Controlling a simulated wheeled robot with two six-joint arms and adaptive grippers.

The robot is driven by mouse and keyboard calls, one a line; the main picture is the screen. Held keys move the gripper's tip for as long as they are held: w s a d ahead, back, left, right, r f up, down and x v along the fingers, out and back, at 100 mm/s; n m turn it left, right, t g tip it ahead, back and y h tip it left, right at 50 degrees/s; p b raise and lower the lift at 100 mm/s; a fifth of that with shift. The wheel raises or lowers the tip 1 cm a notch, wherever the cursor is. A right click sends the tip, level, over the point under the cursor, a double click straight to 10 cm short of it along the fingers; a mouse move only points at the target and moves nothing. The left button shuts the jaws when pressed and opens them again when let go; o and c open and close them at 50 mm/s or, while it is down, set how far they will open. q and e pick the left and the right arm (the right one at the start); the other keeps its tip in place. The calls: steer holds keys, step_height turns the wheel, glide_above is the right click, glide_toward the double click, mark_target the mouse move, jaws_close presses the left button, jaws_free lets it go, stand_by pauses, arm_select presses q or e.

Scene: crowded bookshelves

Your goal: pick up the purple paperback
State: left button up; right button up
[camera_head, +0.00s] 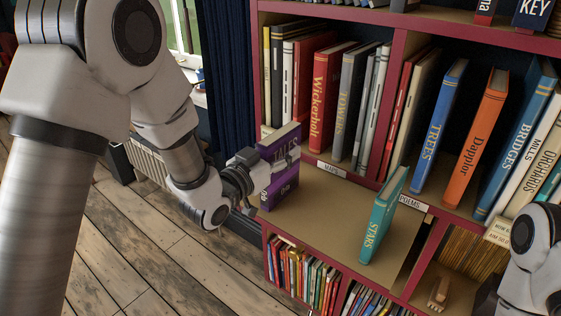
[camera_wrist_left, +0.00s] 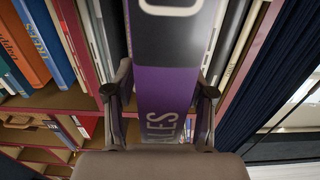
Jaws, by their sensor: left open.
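In the left wrist view, the purple paperback (camera_wrist_left: 165,85) runs between the two spread fingers of the left gripper (camera_wrist_left: 158,98), one on each side. I cannot tell whether either finger touches it. My right gripper is out of view; only part of my right arm shows at the lower right.
A teal "STARS" book (camera_head: 382,220) stands alone near the shelf's front edge, with bare shelf (camera_head: 325,208) between it and the paperback. Rows of upright books, including the red "Wickerholt" (camera_head: 322,98), stand behind. A dark blue curtain (camera_head: 227,75) hangs to the left.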

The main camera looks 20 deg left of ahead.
arm_select(q)
steer(key=shift+w, duration=0.15)
jaws_close()
